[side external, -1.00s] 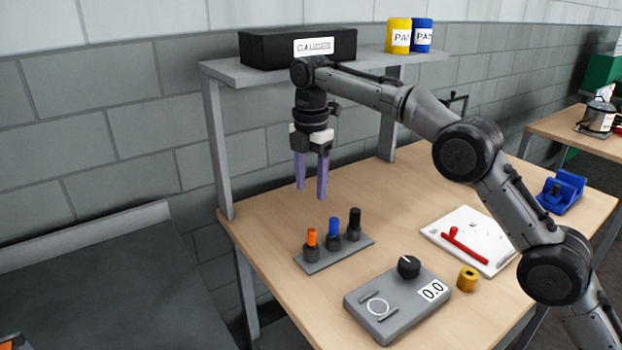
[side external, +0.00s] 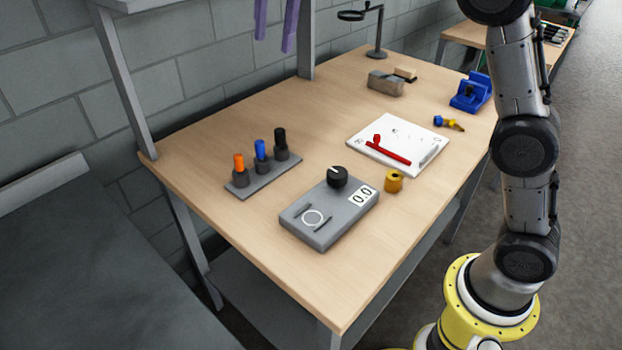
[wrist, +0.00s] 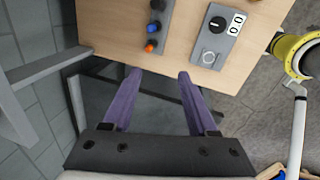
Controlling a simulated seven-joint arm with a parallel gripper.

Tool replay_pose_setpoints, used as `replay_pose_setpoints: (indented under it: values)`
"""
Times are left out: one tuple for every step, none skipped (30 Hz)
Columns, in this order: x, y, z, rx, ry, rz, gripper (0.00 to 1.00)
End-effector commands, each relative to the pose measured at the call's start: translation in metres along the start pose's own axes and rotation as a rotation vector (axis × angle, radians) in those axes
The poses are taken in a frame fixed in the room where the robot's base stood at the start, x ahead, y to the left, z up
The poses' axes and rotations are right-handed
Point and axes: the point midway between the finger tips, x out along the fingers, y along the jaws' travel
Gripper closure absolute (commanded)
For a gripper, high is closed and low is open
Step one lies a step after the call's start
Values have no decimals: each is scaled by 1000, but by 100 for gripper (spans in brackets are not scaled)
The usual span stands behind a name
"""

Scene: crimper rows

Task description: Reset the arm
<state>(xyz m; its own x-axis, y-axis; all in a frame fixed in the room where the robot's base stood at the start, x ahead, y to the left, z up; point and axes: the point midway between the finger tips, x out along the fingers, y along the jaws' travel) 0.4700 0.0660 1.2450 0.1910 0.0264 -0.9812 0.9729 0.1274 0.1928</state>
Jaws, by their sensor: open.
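My gripper (side external: 274,42) shows only by its purple fingers at the top edge of the side view, high above the bench. In the wrist view my gripper (wrist: 158,72) has its two fingers apart, with nothing between them. My arm's lower links stand nearly upright on the right of the side view; its upper part is cut off. The wooden bench (side external: 205,140) lies below. A grey rack (side external: 265,182) on it holds an orange, a blue and a black handled piece, all upright, well clear of my gripper.
A grey device (side external: 322,222) with a black knob and "0.0" display sits front centre. Beside it are a yellow ring (side external: 394,181) and a white board (side external: 377,151) with a red tool. Behind are a blue holder (side external: 470,91), a block (side external: 385,84) and a lamp stand (side external: 377,53). Shelf posts stand at left.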

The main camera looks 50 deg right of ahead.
Motion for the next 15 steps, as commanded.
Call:
replay_pose_setpoints:
  values:
    - [-16, -18, 5, 34, -2, 19, 42]
    - [-23, -27, 7, 59, -2, 31, 42]
    - [-31, -40, 10, 93, -3, 45, 42]
    - [-36, -49, 12, 119, -3, 56, 42]
    - [-42, -60, 14, 148, -3, 68, 42]
    - [-47, -73, 16, 188, -2, 82, 42]
    - [-51, -84, 18, 220, -2, 93, 42]
    - [-54, -94, 20, 254, -1, 105, 42]
    - [-56, -109, 21, 299, 1, 117, 42]
    - [-58, -120, 22, 334, 3, 129, 42]
    - [-58, -131, 23, 370, 5, 139, 42]
    - [-58, -146, 25, 421, 9, 152, 42]
    - [-57, -157, 26, 460, 12, 163, 42]
    - [-56, -168, 26, 501, 15, 173, 42]
    - [-53, -184, 27, 555, 20, 186, 42]
